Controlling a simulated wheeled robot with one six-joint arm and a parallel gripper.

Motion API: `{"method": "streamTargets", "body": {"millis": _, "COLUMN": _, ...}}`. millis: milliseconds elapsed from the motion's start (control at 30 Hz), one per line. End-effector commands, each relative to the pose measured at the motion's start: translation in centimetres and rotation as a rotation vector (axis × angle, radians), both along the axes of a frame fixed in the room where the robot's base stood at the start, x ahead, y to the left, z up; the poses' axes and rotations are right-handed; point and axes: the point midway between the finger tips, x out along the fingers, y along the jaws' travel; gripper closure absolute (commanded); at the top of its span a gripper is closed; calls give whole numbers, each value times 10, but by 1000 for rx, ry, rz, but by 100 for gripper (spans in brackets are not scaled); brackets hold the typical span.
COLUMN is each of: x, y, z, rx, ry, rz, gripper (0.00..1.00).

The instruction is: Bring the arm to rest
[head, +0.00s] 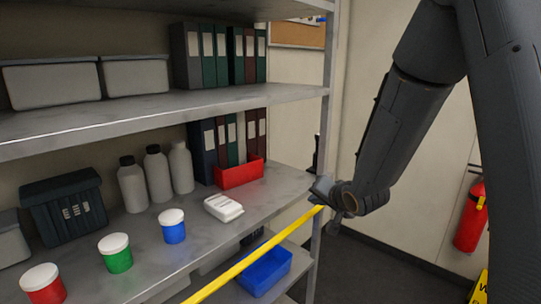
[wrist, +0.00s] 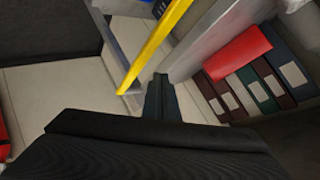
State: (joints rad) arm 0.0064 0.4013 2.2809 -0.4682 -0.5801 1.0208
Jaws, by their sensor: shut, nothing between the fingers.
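My arm comes down from the upper right in the head view, dark grey and bent. My gripper (head: 322,190) is at its lower end, close to the right end post of the shelf rack. In the wrist view my gripper (wrist: 160,82) shows as two dark fingers together, shut and with nothing between them. In the head view it is small and partly hidden by the wrist.
A yellow bar (head: 255,253) runs along the front of the metal shelf (head: 200,265), ending near my gripper. The shelf holds colour-banded jars, bottles, a white box (head: 223,208), a red bin (head: 240,173) and binders. A fire extinguisher (head: 469,217) hangs at right.

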Motion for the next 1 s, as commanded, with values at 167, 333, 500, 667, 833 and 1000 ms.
{"method": "streamTargets", "body": {"millis": 167, "x": -84, "y": -45, "z": -14, "rx": -324, "ry": 223, "rz": 35, "gripper": 100}}
{"method": "streamTargets", "body": {"millis": 333, "x": -171, "y": -61, "z": -26, "rx": -491, "ry": 446, "rz": 167, "gripper": 100}}
{"method": "streamTargets", "body": {"millis": 500, "x": -234, "y": -61, "z": -30, "rx": -547, "ry": 589, "rz": 301, "gripper": 100}}
{"method": "streamTargets", "body": {"millis": 667, "x": -273, "y": -58, "z": -35, "rx": -556, "ry": 680, "rz": 394, "gripper": 100}}
{"method": "streamTargets", "body": {"millis": 833, "x": -296, "y": -58, "z": -48, "rx": -540, "ry": 785, "rz": 429, "gripper": 100}}
{"method": "streamTargets", "body": {"millis": 1000, "x": -303, "y": -58, "z": -50, "rx": -535, "ry": 813, "rz": 438, "gripper": 100}}
